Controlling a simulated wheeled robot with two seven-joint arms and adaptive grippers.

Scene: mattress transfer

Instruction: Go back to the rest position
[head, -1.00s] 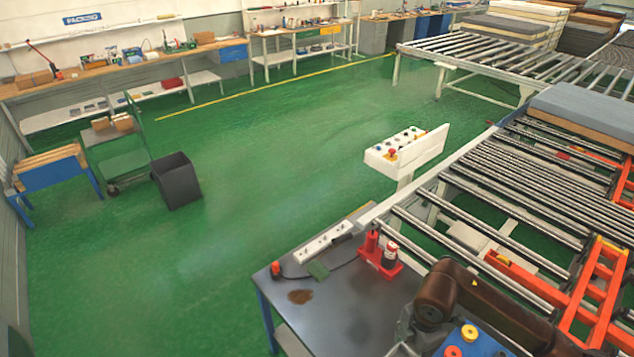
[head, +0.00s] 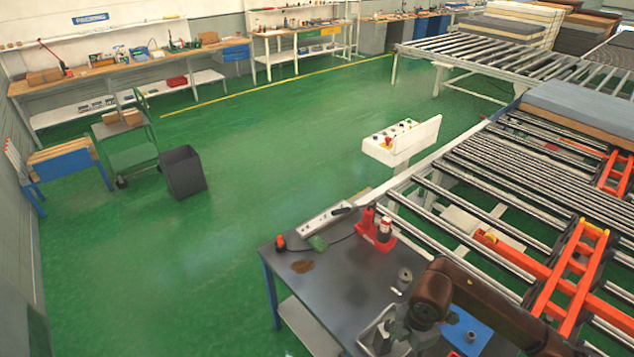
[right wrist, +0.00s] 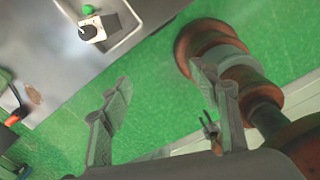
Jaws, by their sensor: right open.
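My right gripper (right wrist: 163,88) is open in the right wrist view. Its two grey fingers stand wide apart with green floor between them and nothing held. In the head view a brown and grey link of my arm (head: 432,290) comes in from the lower right, over the dark workbench (head: 335,290); the fingers there cannot be made out. My left gripper is not in view. A blue-grey mattress (head: 580,102) lies on a brown layer at the right, on the roller conveyor (head: 500,170), apart from my arm.
The workbench bears a red tool stand (head: 376,232), a power strip (head: 327,217) and a blue mat (head: 468,330). A white control panel (head: 402,140) stands beside the conveyor. A black bin (head: 183,172) and green cart (head: 130,158) stand left. The green floor between is clear.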

